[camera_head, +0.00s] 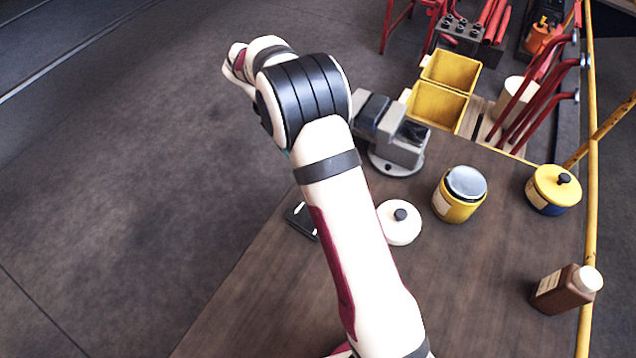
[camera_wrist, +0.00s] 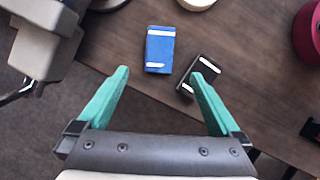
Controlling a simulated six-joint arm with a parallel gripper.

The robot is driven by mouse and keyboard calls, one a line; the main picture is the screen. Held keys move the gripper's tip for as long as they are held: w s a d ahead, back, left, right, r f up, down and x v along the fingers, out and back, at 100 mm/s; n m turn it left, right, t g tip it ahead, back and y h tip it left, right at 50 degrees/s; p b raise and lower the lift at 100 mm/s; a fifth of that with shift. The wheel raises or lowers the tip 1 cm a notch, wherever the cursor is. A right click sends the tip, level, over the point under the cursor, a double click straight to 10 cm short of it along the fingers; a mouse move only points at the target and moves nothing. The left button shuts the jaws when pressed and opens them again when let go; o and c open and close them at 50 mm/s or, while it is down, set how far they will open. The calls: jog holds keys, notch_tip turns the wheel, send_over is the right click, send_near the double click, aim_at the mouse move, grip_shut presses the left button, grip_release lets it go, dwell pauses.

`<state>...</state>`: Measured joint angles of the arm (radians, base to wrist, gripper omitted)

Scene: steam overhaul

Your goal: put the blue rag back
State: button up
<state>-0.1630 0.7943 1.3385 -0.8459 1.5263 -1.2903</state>
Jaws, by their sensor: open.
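The blue rag (camera_wrist: 159,48) lies flat on the wooden bench in the wrist view, a folded rectangle with white stripes at its ends. My arm hides it in the head view. A dark rag (camera_wrist: 199,75) with white stripes lies to its right, nearer my gripper; part of a dark item, likely the same rag, shows beside my arm in the head view (camera_head: 300,221). My gripper (camera_wrist: 160,75) has teal fingers spread wide with nothing between them. In the picture its tips are just below the blue rag, the right one overlapping the dark rag.
A grey vise (camera_head: 398,143) stands close to my gripper, at left in the wrist view. A white lid (camera_head: 400,224), a yellow jar (camera_head: 459,196), a yellow-lidded pot (camera_head: 553,189) and a brown bottle (camera_head: 567,289) stand rightward. Yellow bins (camera_head: 437,106) sit behind. The bench edge is near.

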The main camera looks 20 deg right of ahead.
jog(key=s+r+m+y, duration=0.2)
jog(key=s+r+m, duration=0.4)
jog(key=s+r, duration=0.3)
jog(key=s+a+m+t+y, duration=0.1)
jog(key=s+a+m+y, duration=0.1)
jog(key=s+m, duration=0.4)
jog(key=s+a+m+y, duration=0.2)
jog(key=s+m, duration=0.5)
jog(key=s, duration=0.9)
jog(key=shift+s+a+r+t+y, duration=0.25)
jog(key=shift+s+a+t+y, duration=0.05)
jog(key=shift+a+t, duration=0.1)
